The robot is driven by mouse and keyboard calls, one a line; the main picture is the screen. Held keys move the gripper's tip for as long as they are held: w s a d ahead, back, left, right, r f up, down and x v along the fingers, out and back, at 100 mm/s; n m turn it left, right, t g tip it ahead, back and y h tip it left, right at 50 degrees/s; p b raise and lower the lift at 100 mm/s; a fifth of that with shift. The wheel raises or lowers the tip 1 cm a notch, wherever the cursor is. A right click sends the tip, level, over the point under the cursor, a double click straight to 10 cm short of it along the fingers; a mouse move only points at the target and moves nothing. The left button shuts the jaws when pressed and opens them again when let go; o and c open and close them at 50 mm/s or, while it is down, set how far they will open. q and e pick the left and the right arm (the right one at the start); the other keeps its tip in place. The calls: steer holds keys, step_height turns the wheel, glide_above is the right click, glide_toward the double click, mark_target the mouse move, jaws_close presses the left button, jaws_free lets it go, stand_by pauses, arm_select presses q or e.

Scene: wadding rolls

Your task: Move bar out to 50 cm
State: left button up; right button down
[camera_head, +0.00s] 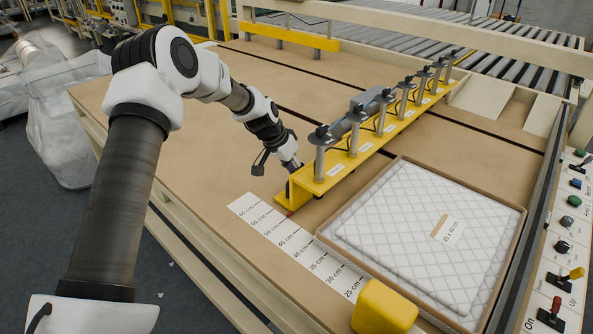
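The yellow bar (345,165) lies slantwise across the brown table, with several grey clamp-like posts along it. Its near left end plate (294,197) stands beside the white scale strip (300,246), marked from 25 cm at the near right to 60 cm at the far left. A small red mark at that end is near the 50 and 55 cm labels; I cannot read exactly which. My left gripper (291,164) points down at this end of the bar, touching or very close. Its fingers are too small and dark to tell open from shut. My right gripper is not in view.
A shallow brown tray (331,242) holds a quilted white pad labelled 45 x 40 cm, right of the strip. A yellow block (385,306) stands at the near edge. A switch panel (562,270) is at right. Table left of the bar is clear.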

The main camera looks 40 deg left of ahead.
arm_select(q)
steer(key=v, duration=1.2)
